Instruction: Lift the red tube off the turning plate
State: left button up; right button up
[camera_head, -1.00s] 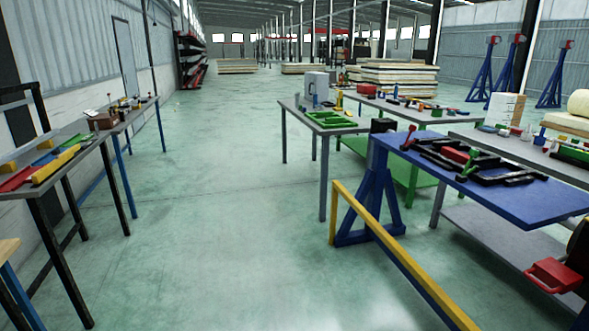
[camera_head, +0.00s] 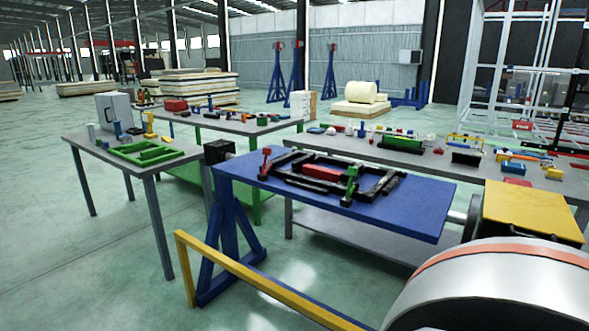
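The turning plate (camera_head: 410,200) is a blue flat top on a blue stand in the middle of the camera_head view. A short red bar, which looks like the red tube (camera_head: 322,173), lies on it within a black frame (camera_head: 375,187). Green-and-black clamps (camera_head: 350,185) with red or blue parts stand at the frame, one close to the red tube's right end. I cannot tell whether they touch the tube. Neither of my grippers is in view.
A yellow rail (camera_head: 255,282) runs in front of the plate. A grey table with green frame parts (camera_head: 145,153) stands left, and a long cluttered bench (camera_head: 385,142) behind. A large pale rounded shape with an orange band fills the lower right. Floor at left is clear.

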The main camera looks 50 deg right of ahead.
aim_at(329, 175)
jog(key=i, duration=1.5)
jog(key=i+j+z, duration=0.1)
jog(key=i+z, duration=0.15)
jog(key=i, duration=0.3)
jog(key=i+j+z, duration=0.25)
jog(key=i, duration=0.35)
jog(key=z, duration=1.6)
